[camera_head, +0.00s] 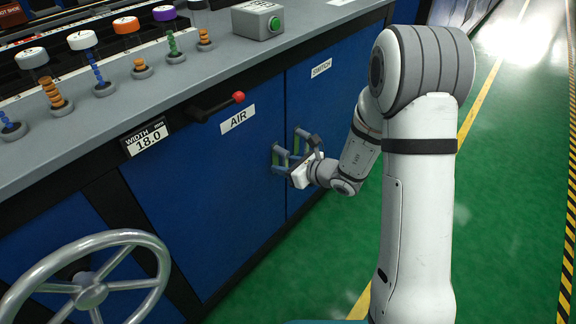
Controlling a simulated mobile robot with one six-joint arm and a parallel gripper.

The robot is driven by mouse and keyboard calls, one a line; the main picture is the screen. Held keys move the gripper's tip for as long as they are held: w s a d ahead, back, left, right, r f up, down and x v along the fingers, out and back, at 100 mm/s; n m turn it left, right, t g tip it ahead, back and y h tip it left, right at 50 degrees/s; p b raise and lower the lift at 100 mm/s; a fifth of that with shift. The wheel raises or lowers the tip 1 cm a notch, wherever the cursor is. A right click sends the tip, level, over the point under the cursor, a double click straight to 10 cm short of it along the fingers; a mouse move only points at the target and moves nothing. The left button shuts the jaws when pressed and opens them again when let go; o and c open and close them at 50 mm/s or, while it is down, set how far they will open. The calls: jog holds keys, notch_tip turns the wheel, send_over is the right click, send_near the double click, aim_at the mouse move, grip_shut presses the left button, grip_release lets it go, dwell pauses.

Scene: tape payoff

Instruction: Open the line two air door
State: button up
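The blue air door (215,190), with a white AIR label (238,119), is in the middle of the cabinet front and looks shut, flush with the panel to its right. A small upright handle (277,158) sits at its right edge. My gripper (296,153) is at the door handles, close to the seam, with its white body just in front of them. Its fingers overlap the handles in the picture, so I cannot tell whether they are apart or closed on one. No line number shows on this door.
The blue switch door (335,100) adjoins on the right. A red-knobbed lever (238,98) sticks out above the air door. A handwheel (90,290) stands at lower left. Coloured knobs and a green-button box (262,20) line the grey top. Green floor (510,170) is clear at right.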

jog(key=shift+c, duration=0.5)
grip_shut()
